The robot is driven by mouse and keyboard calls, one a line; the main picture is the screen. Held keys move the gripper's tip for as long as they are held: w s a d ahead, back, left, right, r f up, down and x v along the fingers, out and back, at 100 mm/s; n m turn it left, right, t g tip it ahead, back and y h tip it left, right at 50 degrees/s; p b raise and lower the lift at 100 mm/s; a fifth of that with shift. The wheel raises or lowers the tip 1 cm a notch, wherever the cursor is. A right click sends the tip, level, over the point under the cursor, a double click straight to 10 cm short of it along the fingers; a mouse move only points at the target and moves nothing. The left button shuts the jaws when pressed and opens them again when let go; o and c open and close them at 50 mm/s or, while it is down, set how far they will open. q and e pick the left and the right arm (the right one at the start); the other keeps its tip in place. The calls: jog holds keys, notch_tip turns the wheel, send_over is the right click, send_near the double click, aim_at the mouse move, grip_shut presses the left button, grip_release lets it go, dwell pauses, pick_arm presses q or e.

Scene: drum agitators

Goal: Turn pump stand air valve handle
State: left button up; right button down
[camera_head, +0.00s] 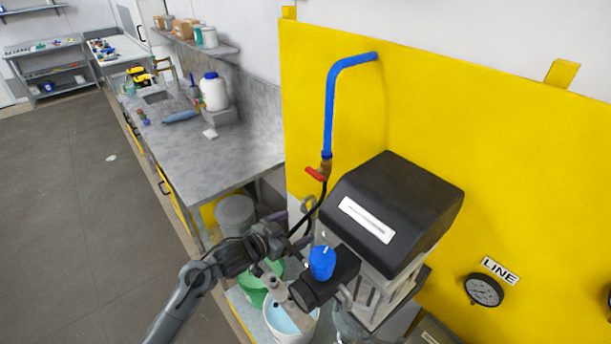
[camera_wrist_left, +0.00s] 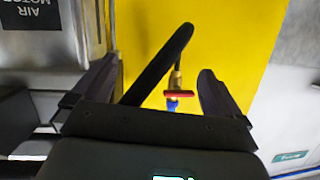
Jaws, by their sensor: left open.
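The air valve's red handle (camera_head: 315,174) sits on a brass fitting below the blue pipe (camera_head: 330,110), in front of the yellow panel. My left gripper (camera_head: 293,228) is open, below and to the left of the handle in the head view. In the left wrist view, the red handle (camera_wrist_left: 180,94) shows between the two spread fingers of the gripper (camera_wrist_left: 160,78), beyond them. A black hose (camera_wrist_left: 160,65) runs from the brass fitting and also crosses between the fingers. I cannot tell whether a finger touches the hose. My right gripper is not in view.
The black-topped pump unit (camera_head: 395,210) with a blue knob (camera_head: 322,262) stands close to the right of my left gripper. Buckets, one green and one with pale blue liquid (camera_head: 287,320), stand below. A grey workbench (camera_head: 230,158) is at the left. A gauge (camera_head: 484,290) is on the yellow panel.

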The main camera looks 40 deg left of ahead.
aim_at(312, 175)
pick_arm(q)
jog(key=w+a+r+t+h, duration=0.2)
jog(key=w+a+r+t, duration=0.1)
jog(key=a+r, duration=0.4)
jog(key=w, duration=0.2)
jog(key=w+d+p, duration=0.1)
jog(key=w, duration=0.2)
jog(key=w+d+r, duration=0.1)
jog(key=w, duration=0.2)
jog(key=shift+w+p, duration=0.1)
jog(key=shift+p, duration=0.3)
jog(key=shift+w+d, duration=0.1)
jog(key=shift+w, duration=0.75)
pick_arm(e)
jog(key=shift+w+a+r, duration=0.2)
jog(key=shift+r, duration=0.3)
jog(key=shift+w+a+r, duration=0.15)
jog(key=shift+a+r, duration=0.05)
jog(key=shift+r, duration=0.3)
pick_arm(q)
jog(key=shift+c, duration=0.3)
jog(key=c, duration=1)
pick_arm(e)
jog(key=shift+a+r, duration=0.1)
